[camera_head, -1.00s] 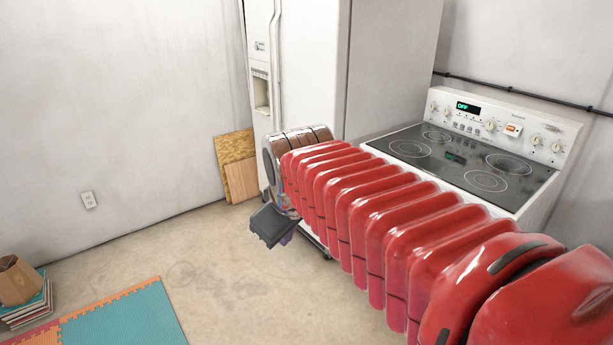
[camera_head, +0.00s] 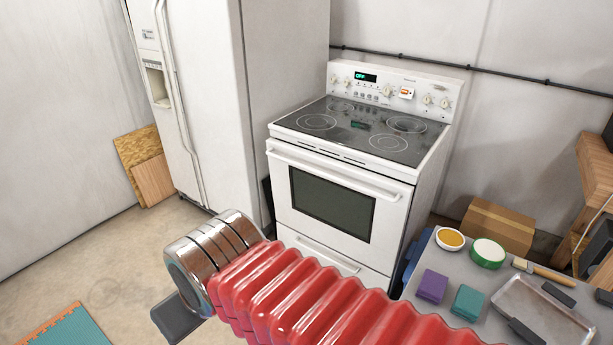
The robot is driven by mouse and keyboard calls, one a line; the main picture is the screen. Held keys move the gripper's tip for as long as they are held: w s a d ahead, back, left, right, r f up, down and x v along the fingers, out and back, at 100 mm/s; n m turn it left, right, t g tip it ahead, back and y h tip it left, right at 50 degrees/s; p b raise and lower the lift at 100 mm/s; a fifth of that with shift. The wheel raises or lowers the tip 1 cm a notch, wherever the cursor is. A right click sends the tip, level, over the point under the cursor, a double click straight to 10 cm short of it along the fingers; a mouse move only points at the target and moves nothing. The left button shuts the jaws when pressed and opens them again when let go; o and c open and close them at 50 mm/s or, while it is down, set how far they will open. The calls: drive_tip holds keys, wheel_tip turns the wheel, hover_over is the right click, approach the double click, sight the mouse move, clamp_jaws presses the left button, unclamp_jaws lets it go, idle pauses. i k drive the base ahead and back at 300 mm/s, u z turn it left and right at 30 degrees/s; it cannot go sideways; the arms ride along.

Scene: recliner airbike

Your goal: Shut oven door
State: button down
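The white oven (camera_head: 428,165) stands against the back wall, right of the fridge. Its oven door (camera_head: 390,222) is upright and looks flush with the oven front, with no gap that I can see. The door has a dark window and a long white handle (camera_head: 330,168) along its top. My gripper (camera_head: 176,318) is at the lower left, in front of the oven and apart from the door. Only a dark part of it shows past the metal end of my red arm, so its opening is hidden. My arm covers the lower left of the oven.
A white fridge (camera_head: 205,100) stands left of the oven. A grey table (camera_head: 410,285) with blocks, a tray (camera_head: 545,312), tape and a brush is at the lower right. A cardboard box (camera_head: 497,225) sits behind it. Concrete floor (camera_head: 60,275) is open at the left.

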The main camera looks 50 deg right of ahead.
sight(328, 201)
drive_tip(key=k, duration=0.5)
drive_tip(key=z, duration=0.7)
drive_tip(key=i, duration=1.4)
drive_tip(key=u, duration=0.7)
